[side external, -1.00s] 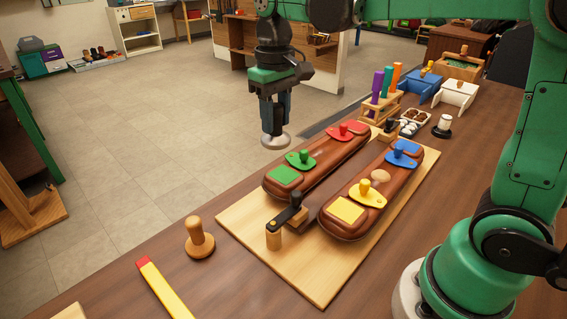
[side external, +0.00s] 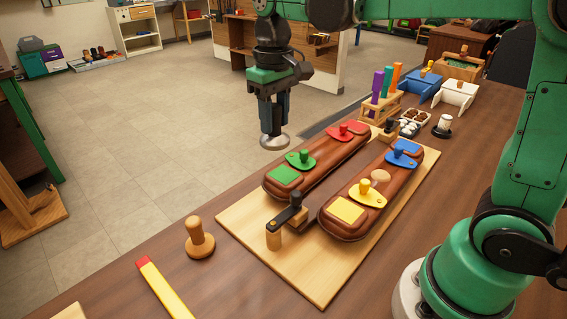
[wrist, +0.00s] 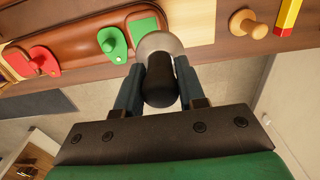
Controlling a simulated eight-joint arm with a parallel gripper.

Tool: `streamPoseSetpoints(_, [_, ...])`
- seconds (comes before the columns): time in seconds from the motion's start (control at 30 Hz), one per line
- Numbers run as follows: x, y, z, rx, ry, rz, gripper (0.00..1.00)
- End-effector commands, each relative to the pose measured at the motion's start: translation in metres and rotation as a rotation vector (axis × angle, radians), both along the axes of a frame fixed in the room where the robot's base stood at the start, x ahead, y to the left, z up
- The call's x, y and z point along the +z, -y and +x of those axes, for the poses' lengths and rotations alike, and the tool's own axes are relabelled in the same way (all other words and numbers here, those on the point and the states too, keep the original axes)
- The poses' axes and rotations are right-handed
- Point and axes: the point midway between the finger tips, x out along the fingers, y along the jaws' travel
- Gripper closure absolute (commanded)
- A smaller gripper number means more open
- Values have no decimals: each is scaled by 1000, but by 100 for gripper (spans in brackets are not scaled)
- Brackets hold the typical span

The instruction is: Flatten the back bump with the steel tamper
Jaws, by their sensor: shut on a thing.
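My gripper (side external: 274,118) is shut on the steel tamper (side external: 275,142), which hangs with its round steel foot down, in the air beyond the left panel's far side. In the wrist view the tamper's black handle (wrist: 160,82) sits between both fingers. Two brown padded leather panels lie on a light wooden board (side external: 318,283). The right panel (side external: 341,229) carries a pale rounded bump (side external: 380,176) between its yellow and blue pieces. No bump shows clearly on the left panel (side external: 325,164). I cannot tell which bump is the back one.
Knobbed green (side external: 300,160), red (side external: 347,131), yellow (side external: 367,194) and blue (side external: 402,157) plates sit on the panels. A black-armed clamp (side external: 287,214) stands at the board's front. A wooden knob tool (side external: 199,240) and yellow bar (side external: 165,288) lie left. A rack (side external: 380,108) stands behind.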

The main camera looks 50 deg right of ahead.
Motion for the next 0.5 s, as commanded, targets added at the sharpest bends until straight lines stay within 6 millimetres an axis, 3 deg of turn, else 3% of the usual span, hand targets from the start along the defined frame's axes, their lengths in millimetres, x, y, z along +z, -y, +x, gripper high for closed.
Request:
streamPoseSetpoints(0.13, [0, 4, -1, -9, 0, 0, 100])
streamPoseSetpoints(0.23, [-2, 22, -9, -51, 0, 0, 100])
streamPoseSetpoints(0.37, [-6, 67, -33, -163, 1, 0, 100])
streamPoseSetpoints(0.5, [-15, 113, -72, -302, 2, 1, 100])
